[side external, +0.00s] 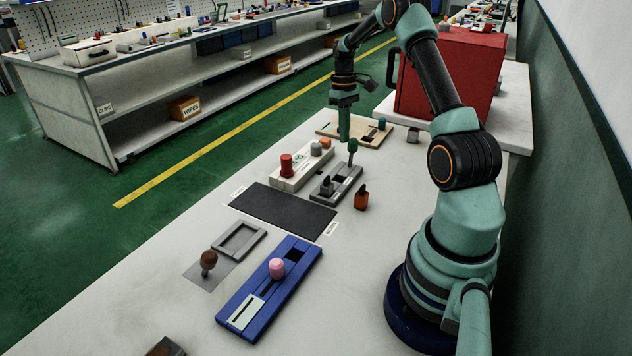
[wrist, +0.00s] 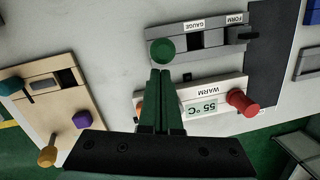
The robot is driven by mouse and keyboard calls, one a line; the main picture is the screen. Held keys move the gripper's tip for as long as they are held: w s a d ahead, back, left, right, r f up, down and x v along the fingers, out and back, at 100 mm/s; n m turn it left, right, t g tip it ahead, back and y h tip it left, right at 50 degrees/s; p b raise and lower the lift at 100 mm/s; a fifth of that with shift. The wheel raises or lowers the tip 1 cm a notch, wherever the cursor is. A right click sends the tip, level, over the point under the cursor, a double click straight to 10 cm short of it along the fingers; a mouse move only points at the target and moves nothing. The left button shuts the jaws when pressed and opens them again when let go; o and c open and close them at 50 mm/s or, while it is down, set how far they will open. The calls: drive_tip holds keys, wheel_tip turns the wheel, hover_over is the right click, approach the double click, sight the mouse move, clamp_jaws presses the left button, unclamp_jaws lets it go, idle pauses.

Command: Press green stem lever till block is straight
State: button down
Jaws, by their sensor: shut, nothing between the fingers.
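The green-knobbed lever (side external: 352,147) stands on a stem at the far end of a grey fixture (side external: 345,186). In the wrist view its round green knob (wrist: 161,51) sits at the left end of the grey fixture (wrist: 228,35), which has GAUGE and FORM labels. A small dark block (side external: 327,187) is at the fixture's near end; I cannot tell whether it is straight. My gripper (side external: 344,138) is shut and empty, just left of and slightly above the knob. In the wrist view its fingertips (wrist: 160,72) are just below the knob, and contact is unclear.
A white WARM unit with a red knob (side external: 286,165) stands close to the gripper. A wooden board (side external: 330,131) lies behind. A black mat (side external: 283,209), an orange piece (side external: 361,197) and a blue fixture (side external: 231,315) are nearer. A red box (side external: 452,75) stands at the back right.

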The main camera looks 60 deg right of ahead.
drive_tip(key=shift+s, duration=0.1)
idle(0.3)
drive_tip(key=shift+s+r+t+h, duration=0.2)
drive_tip(key=shift+s+t+h, duration=0.3)
drive_tip(key=shift+s, duration=1.05)
drive_tip(key=shift+w+f, duration=0.1)
